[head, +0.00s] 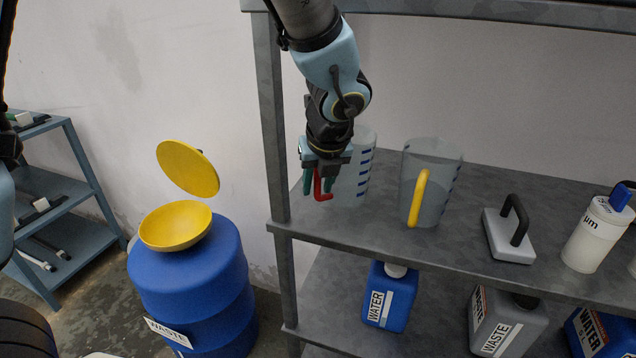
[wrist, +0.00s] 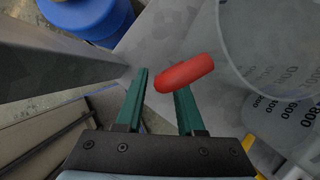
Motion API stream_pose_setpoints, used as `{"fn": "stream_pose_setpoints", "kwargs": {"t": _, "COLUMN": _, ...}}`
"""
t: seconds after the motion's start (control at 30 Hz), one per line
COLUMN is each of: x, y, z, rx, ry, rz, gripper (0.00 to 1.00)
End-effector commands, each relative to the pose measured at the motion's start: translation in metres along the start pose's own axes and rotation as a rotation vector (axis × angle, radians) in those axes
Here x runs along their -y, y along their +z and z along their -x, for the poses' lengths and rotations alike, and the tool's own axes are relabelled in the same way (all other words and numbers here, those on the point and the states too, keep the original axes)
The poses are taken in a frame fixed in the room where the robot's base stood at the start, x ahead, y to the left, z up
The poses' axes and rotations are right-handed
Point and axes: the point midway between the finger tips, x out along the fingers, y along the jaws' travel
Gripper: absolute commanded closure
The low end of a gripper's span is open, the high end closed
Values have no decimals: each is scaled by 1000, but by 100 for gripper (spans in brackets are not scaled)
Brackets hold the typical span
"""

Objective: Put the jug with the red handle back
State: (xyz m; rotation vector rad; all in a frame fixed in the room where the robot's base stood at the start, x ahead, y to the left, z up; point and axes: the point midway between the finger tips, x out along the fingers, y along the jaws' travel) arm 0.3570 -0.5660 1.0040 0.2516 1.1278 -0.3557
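The clear jug with the red handle (head: 357,180) stands upright on the top shelf board at its left end, beside the rack post. My arm hides part of it in the head view. Its red handle (head: 320,187) faces the front. In the wrist view the red handle (wrist: 184,73) crosses by the right fingertip, and the clear jug wall lies to the right. My gripper (head: 318,186) has its green fingers apart, right at the handle. The wrist view shows the fingers (wrist: 160,82) spread with a gap; no firm hold is visible.
A similar jug with a yellow handle (head: 432,185) stands just to the right. Further right are a grey block with a black handle (head: 508,232) and a white bottle (head: 597,235). The rack post (head: 270,120) is close left. A blue waste barrel (head: 190,280) with an open yellow funnel stands left.

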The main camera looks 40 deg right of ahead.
Motion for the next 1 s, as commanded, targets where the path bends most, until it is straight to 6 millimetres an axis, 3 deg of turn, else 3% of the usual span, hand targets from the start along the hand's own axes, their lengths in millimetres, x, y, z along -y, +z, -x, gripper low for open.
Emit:
{"fn": "stream_pose_setpoints", "kwargs": {"t": 0.3, "x": 0, "y": 0, "z": 1, "rx": 0, "ry": 0, "rz": 0, "gripper": 52}}
{"fn": "stream_pose_setpoints", "kwargs": {"t": 0.47, "x": 0, "y": 2, "z": 11, "rx": 2, "ry": -2, "rz": 2, "gripper": 52}}
{"fn": "stream_pose_setpoints", "kwargs": {"t": 0.8, "x": 1, "y": 2, "z": 79, "rx": 4, "ry": -5, "rz": 3, "gripper": 52}}
{"fn": "stream_pose_setpoints", "kwargs": {"t": 1.0, "x": 1, "y": 2, "z": 110, "rx": 2, "ry": -3, "rz": 1, "gripper": 52}}
